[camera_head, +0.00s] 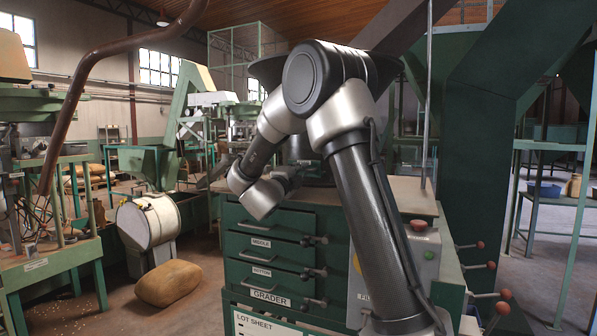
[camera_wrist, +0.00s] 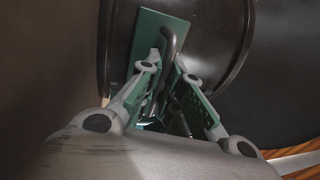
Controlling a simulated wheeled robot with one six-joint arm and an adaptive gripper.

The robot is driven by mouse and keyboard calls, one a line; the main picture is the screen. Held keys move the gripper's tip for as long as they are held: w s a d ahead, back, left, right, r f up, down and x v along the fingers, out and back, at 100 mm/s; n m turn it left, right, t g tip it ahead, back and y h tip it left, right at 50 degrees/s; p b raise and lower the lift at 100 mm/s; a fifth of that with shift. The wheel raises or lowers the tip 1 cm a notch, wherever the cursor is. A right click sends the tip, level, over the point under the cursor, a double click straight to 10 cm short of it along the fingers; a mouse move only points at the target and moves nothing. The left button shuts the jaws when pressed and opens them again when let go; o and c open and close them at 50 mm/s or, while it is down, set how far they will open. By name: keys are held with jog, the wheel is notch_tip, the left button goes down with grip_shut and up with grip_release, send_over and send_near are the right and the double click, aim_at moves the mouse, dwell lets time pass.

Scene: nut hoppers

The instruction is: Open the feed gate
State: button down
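In the wrist view a flat green plate (camera_wrist: 158,32) with a dark bent handle (camera_wrist: 171,45) stands in front of a dark rounded surface. It appears to be the feed gate, though no label shows. My gripper (camera_wrist: 167,62) reaches toward the plate, its two green-padded fingers apart. The handle lies between the fingertips in this view; I cannot tell whether either finger touches it. In the head view a dark hopper (camera_head: 266,70) shows partly behind my arm's elbow. My arm hides the gate there, and my fingers cannot be made out.
The green grader cabinet (camera_head: 240,245) with labelled drawers and knobs stands below my arm. Red-knobbed levers (camera_head: 479,245) stick out at its right. A full sack (camera_head: 168,283) lies on the floor at left, near a white drum (camera_head: 148,222). A brown pipe (camera_head: 85,75) crosses the left side.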

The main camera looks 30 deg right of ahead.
jog(key=shift+a, duration=0.15)
jog(key=v, duration=0.2)
jog(key=r+v, duration=0.1)
jog(key=v, duration=0.4)
jog(key=shift+s+a+r, duration=0.15)
jog(key=shift+s+a, duration=0.1)
jog(key=shift+s, duration=0.05)
jog(key=c, duration=1.6)
grip_release()
jog(key=shift+o, duration=0.2)
jog(key=v, duration=1.2)
